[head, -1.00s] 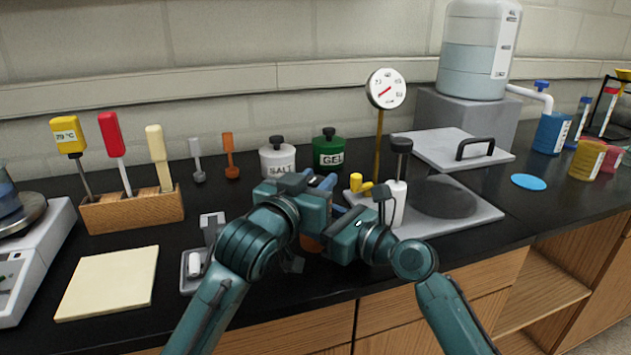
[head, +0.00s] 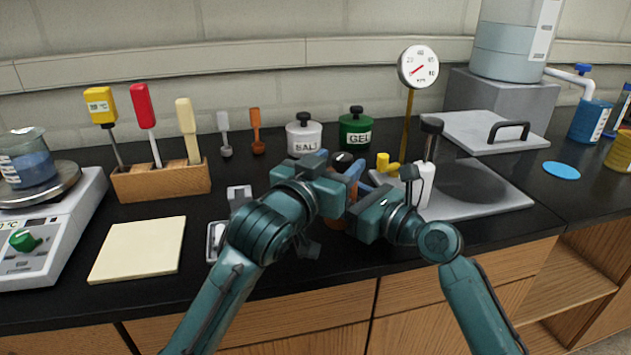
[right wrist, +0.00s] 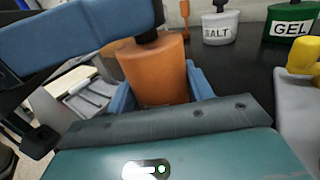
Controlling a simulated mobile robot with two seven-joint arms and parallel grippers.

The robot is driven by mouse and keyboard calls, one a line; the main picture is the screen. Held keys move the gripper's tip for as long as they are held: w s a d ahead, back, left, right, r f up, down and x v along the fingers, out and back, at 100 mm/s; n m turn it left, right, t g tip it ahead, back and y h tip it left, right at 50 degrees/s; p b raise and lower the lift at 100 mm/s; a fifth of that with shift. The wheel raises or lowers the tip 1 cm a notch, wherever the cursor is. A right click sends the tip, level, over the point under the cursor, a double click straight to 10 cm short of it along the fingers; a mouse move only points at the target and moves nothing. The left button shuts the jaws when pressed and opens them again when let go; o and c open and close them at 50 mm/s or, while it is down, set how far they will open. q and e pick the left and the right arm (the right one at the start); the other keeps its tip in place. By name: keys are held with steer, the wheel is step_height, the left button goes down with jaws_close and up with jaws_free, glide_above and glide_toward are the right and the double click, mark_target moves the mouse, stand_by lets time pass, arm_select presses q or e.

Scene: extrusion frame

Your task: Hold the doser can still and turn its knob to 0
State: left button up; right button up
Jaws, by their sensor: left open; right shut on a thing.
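The doser can is orange with a black knob on top. In the right wrist view the can (right wrist: 152,72) stands upright in front of my right gripper, and its knob is partly hidden. My right gripper (right wrist: 160,92) is shut on the can, with a blue finger on each side. My left gripper (head: 338,166) is open around the top of the can, at the knob (head: 343,158). One blue left finger crosses the upper left of the right wrist view. In the head view the grippers hide most of the can (head: 337,223). The dial marks cannot be read.
A salt jar (head: 304,136) and a green gel jar (head: 355,130) stand behind the grippers. A grey plate (head: 490,206) with a gauge post (head: 407,125) and a white bottle (head: 425,182) is close on the right. A cream pad (head: 138,250) lies left.

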arm_select(q)
steer(key=v, duration=0.9)
steer(key=shift+s, duration=0.3)
steer(key=shift+a, duration=0.15)
arm_select(e)
steer(key=o, duration=1.1)
steer(key=shift+o, duration=0.2)
